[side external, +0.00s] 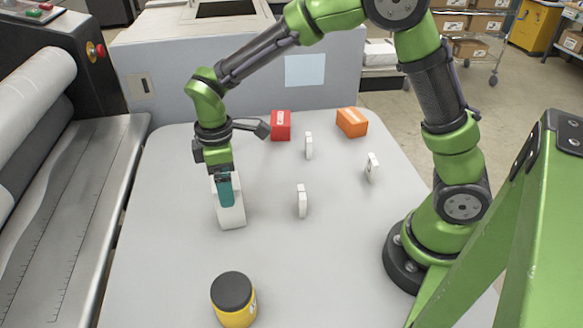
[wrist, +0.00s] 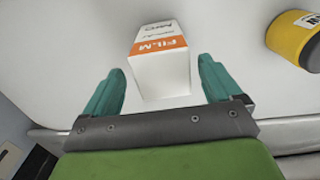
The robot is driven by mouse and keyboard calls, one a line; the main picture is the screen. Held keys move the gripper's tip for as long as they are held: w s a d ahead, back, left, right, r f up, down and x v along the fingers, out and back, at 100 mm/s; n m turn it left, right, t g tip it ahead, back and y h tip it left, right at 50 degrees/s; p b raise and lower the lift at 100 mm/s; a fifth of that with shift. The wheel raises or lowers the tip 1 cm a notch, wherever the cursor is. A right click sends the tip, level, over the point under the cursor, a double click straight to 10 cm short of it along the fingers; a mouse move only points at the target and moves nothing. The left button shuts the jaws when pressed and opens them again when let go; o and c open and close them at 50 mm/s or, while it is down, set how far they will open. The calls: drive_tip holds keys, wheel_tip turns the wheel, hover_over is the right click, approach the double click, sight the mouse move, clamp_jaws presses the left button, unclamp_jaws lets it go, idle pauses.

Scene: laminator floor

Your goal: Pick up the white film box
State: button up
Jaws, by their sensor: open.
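The white film box (side external: 231,213) stands on the table at the left of the side external view. In the wrist view the film box (wrist: 163,75) shows a white face and an orange band with the word FILM. My gripper (side external: 226,195) is open, with its teal fingers pointing down at the box. In the wrist view the fingers of my gripper (wrist: 162,88) are on either side of the box's near end, with gaps between. The side view shows one finger in front of the box and hides part of it.
A yellow jar with a black lid (side external: 234,298) stands at the front; it also shows in the wrist view (wrist: 292,38). A red box (side external: 281,126), an orange box (side external: 352,122) and small white upright pieces (side external: 302,201) stand to the right. A roller machine (side external: 60,200) borders the left.

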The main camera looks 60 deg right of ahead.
drive_tip(key=f, duration=0.4)
drive_tip(key=shift+s+f, duration=0.2)
drive_tip(key=shift+f, duration=0.15)
drive_tip(key=c, duration=1.3)
